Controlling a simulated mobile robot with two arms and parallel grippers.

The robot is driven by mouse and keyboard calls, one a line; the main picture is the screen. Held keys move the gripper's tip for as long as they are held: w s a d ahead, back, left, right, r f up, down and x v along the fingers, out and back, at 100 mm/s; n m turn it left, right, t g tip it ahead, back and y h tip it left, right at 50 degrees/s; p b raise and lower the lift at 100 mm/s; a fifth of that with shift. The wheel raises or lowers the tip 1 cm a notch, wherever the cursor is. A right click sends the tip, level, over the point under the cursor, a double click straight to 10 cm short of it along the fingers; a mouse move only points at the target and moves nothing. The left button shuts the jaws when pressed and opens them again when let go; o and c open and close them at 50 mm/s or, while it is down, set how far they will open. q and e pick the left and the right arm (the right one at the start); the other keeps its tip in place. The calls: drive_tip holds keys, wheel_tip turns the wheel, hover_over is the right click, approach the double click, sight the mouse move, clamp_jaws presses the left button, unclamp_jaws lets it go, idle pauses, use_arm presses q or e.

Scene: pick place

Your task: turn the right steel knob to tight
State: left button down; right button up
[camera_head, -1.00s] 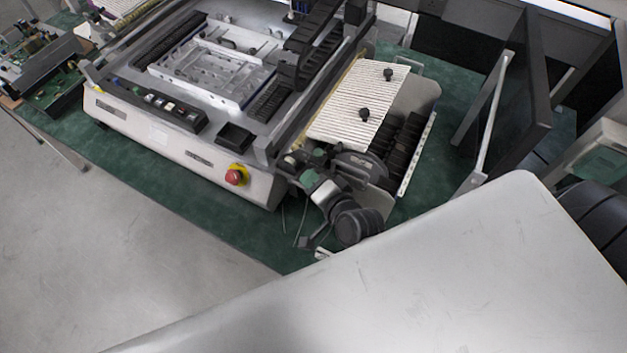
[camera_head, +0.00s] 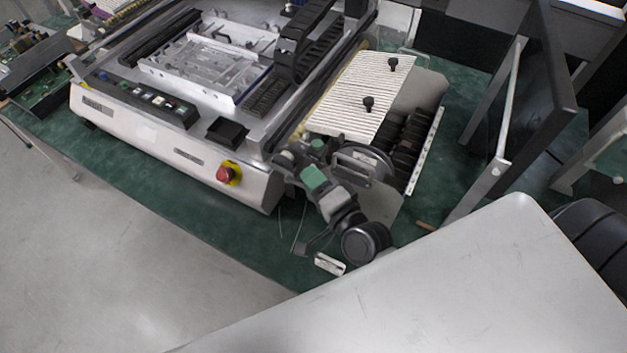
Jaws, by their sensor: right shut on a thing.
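A pale grey machine (camera_head: 160,132) stands on the green work surface. My right gripper (camera_head: 292,166) is at the machine's front right corner, among dark and green-capped parts. It appears shut on the right steel knob (camera_head: 286,157), a small round pale part that is mostly hidden. Its exact grip and the knob's angle are too small to tell. The dark round end (camera_head: 366,242) of what looks like my right wrist is lower right of it. My left gripper is not in view.
A red stop button (camera_head: 225,173) is on the machine front, left of the gripper. A ribbed white plate (camera_head: 350,95) with two black knobs and a dark slotted rack (camera_head: 425,140) stand to the right. A large pale flat surface (camera_head: 470,285) covers the lower right.

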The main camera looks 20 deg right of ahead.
drive_tip(key=o, duration=0.9)
drive_tip(key=b+v, duration=0.2)
drive_tip(key=v, duration=0.8)
drive_tip(key=shift+s+b, duration=0.35)
drive_tip(key=shift+s, duration=0.05)
